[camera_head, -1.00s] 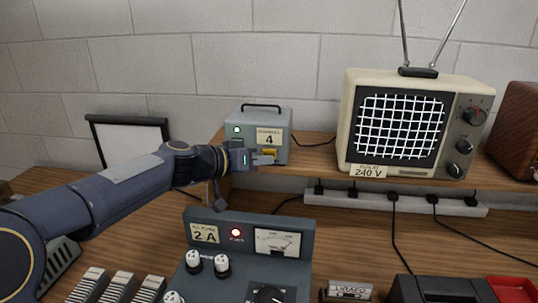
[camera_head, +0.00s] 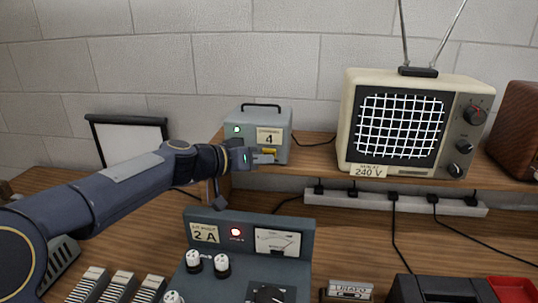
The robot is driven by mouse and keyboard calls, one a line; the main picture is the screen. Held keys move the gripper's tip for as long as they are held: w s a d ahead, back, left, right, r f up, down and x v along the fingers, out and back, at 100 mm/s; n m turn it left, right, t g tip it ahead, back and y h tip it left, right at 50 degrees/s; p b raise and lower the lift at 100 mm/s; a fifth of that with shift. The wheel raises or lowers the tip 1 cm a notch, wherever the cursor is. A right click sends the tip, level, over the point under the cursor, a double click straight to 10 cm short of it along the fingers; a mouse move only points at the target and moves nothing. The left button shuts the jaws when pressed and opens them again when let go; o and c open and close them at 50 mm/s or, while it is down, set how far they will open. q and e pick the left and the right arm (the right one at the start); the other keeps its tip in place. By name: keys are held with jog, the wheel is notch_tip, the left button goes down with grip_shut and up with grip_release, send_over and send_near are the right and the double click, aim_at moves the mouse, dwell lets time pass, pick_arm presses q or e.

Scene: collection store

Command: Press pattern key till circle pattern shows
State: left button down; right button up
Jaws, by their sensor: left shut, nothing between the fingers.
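A small grey box (camera_head: 277,115) with a top handle, a green light and a label reading 4 stands on the shelf. A yellow key (camera_head: 268,151) shows on its front, low down. My left gripper (camera_head: 272,158) is shut and empty, its tips at the box front just by the yellow key; I cannot tell if they touch it. A cream television (camera_head: 357,122) at the right shows a white grid on its screen (camera_head: 400,126). My right gripper is out of view.
A grey power unit (camera_head: 205,222) with a red lamp, meter and knobs stands below on the bench. A power strip (camera_head: 410,202) with several cables runs under the shelf edge. A cassette (camera_head: 350,289) and a dark device (camera_head: 440,289) lie at the front right.

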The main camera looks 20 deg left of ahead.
pick_arm(q)
jog(key=shift+w, duration=0.35)
jog(key=shift+w+a, duration=0.2)
jog(key=shift+w, duration=0.2)
dwell(0.5)
jog(key=shift+s+b, duration=0.15)
jog(key=shift+b, duration=0.25)
jog(key=shift+s+d+b, duration=0.25)
jog(key=shift+s+b, duration=0.15)
jog(key=shift+s, duration=0.3)
jog(key=s+b, duration=0.1)
jog(key=s, duration=0.1)
jog(key=s+d+b, duration=0.1)
jog(key=s, duration=0.1)
jog(key=shift+s+d, duration=0.1)
jog(key=shift+s, duration=0.3)
dwell(0.5)
